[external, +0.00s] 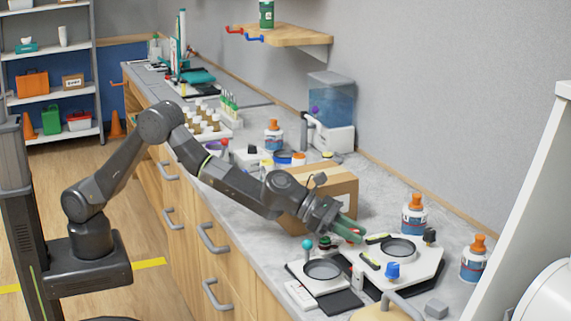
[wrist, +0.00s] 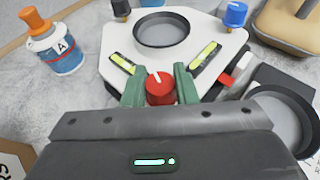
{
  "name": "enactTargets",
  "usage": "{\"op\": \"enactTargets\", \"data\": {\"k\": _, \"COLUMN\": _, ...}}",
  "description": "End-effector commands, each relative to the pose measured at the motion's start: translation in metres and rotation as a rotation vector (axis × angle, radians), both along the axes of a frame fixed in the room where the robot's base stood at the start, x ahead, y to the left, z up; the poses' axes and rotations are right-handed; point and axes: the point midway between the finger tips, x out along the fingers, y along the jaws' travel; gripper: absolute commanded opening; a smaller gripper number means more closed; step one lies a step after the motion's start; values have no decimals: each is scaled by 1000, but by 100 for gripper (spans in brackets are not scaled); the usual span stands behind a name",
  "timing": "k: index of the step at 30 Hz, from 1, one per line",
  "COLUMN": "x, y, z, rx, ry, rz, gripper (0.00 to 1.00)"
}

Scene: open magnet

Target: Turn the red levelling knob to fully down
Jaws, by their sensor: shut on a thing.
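The red levelling knob (wrist: 160,88) sits at the near corner of a white levelling plate (wrist: 208,30) in the wrist view. A white pointer line on its top tilts slightly left of straight away from me. My gripper (wrist: 159,86) has its green fingers on both sides of the knob and is shut on it. In the external view my gripper (external: 350,232) reaches down at the plate's near left corner and mostly hides the knob. The plate (external: 425,262) also carries a black knob (wrist: 121,8), a blue knob (wrist: 235,14), two yellow-green spirit levels and a round dark dish (wrist: 162,32).
An orange-capped bottle (wrist: 52,42) stands left of the plate in the wrist view. A second device with a round dish (external: 322,269) and a teal-topped post (external: 307,245) stands close beside. A cardboard box (external: 335,190) is behind my wrist. Another bottle (external: 474,258) stands at the right.

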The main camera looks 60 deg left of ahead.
Motion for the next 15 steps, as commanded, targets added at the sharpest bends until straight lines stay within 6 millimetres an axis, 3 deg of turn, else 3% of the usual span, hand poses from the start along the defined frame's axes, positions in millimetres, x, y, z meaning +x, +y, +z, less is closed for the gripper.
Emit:
{"op": "enactTargets", "data": {"k": 1, "x": 0, "y": 0, "z": 1, "rx": 0, "ry": -1, "rz": 1, "gripper": 30}}
{"op": "enactTargets", "data": {"k": 4, "x": 0, "y": 0, "z": 1, "rx": 0, "ry": -1, "rz": 1, "gripper": 48}}
{"op": "enactTargets", "data": {"k": 15, "x": -2, "y": 2, "z": 1, "rx": -1, "ry": 0, "rz": 1, "gripper": 48}}
